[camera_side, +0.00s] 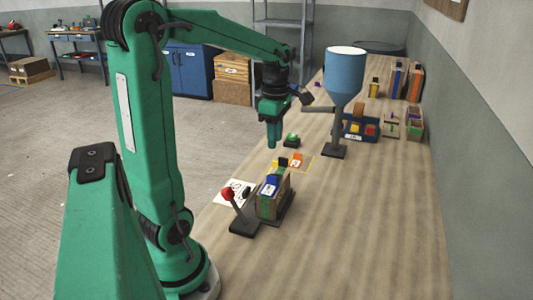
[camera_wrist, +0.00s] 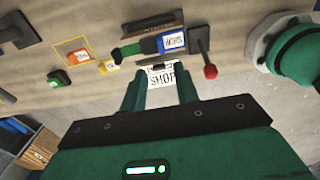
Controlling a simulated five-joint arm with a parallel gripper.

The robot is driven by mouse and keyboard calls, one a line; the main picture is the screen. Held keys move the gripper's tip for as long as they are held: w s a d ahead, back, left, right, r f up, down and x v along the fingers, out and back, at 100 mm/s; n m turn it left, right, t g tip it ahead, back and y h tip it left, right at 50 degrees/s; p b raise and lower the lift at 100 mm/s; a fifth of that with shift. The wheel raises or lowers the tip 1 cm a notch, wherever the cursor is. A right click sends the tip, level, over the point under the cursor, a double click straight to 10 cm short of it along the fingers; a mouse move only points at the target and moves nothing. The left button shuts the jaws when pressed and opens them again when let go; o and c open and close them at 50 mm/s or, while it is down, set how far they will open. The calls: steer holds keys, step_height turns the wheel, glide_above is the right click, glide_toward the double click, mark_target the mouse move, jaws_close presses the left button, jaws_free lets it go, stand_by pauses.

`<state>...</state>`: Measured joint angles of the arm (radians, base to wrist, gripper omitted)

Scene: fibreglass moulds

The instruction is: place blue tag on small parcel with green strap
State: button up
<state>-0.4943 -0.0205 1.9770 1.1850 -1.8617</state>
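A red-knobbed lever (camera_side: 228,195) stands beside the parcel. An orange tag (camera_side: 297,160) lies in a yellow outline. A blue bin (camera_side: 352,132) is at right. The bench front right is clear.

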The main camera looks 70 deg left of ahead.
stand_by(0.5)
steer(key=s+d+r+m+t, duration=0.1)
steer(key=s+d+m, duration=0.3)
steer(key=d+m, duration=0.4)
steer(key=s+d+r+m+t, duration=0.1)
steer(key=s+d+m+t, duration=0.3)
steer(key=m, duration=1.5)
steer(key=d, duration=0.4)
steer(key=shift+d+t, duration=0.25)
steer(key=shift+t, duration=0.05)
